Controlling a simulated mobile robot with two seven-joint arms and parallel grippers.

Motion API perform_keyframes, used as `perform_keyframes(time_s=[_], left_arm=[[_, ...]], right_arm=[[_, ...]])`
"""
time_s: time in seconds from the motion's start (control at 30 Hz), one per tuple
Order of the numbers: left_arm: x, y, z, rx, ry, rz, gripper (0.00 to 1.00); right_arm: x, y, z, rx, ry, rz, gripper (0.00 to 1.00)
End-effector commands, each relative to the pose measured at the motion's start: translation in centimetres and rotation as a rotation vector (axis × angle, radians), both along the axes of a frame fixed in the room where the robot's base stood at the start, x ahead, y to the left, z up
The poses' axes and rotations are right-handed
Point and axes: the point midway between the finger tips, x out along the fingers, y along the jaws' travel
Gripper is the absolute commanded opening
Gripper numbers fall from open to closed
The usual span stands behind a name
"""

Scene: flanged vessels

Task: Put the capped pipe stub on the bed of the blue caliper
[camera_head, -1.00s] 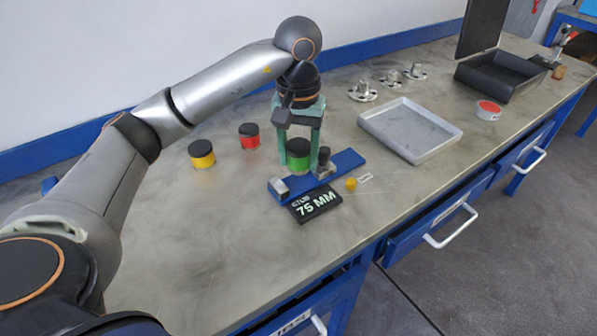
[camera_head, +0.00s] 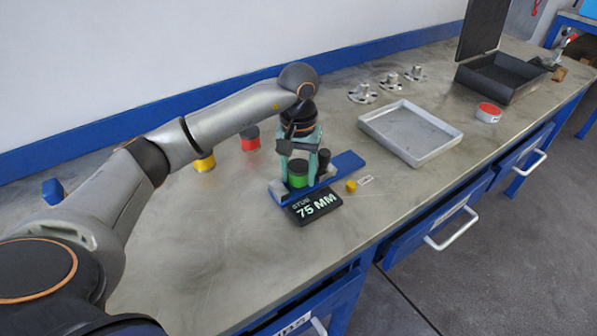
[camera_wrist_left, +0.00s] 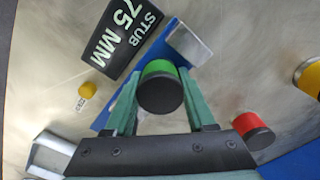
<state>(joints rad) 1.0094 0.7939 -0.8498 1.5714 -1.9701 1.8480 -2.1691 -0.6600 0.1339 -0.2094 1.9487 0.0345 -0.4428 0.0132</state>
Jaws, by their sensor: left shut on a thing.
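My left gripper (camera_head: 299,169) is shut on a green pipe stub (camera_head: 298,181) with a dark cap. The stub is upright, and it also shows between the fingers in the left wrist view (camera_wrist_left: 159,85). The blue caliper (camera_head: 347,162) lies on the bench under the gripper. I cannot tell whether the stub touches the bed. My right gripper is not in view.
A black "STUB 75 MM" sign (camera_head: 314,208) and a small yellow knob (camera_head: 351,186) lie in front of the caliper. Red (camera_head: 250,139) and yellow (camera_head: 204,162) capped stubs stand behind left. A grey tray (camera_head: 410,133) is right. The front left bench is clear.

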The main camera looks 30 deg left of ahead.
Motion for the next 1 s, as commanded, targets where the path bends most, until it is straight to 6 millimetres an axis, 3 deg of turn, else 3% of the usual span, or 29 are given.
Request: perform_keyframes(time_s=[0.07,0.1,0.2,0.57,1.0], left_arm=[[0.0,0.0,-0.3,0.0,-0.001,0.0,0.0],[0.0,0.0,-0.3,0.0,0.0,0.0,0.59],[0.0,0.0,-0.3,0.0,0.001,0.0,0.68],[0.0,0.0,0.6,0.0,-0.002,0.001,0.68],[0.1,0.0,9.7,0.001,-0.004,0.001,0.68]], right_arm=[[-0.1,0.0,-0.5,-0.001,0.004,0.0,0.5],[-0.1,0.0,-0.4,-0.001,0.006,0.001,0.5],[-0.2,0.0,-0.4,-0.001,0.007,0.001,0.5],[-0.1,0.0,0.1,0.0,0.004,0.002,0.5],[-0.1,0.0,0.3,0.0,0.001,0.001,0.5]])
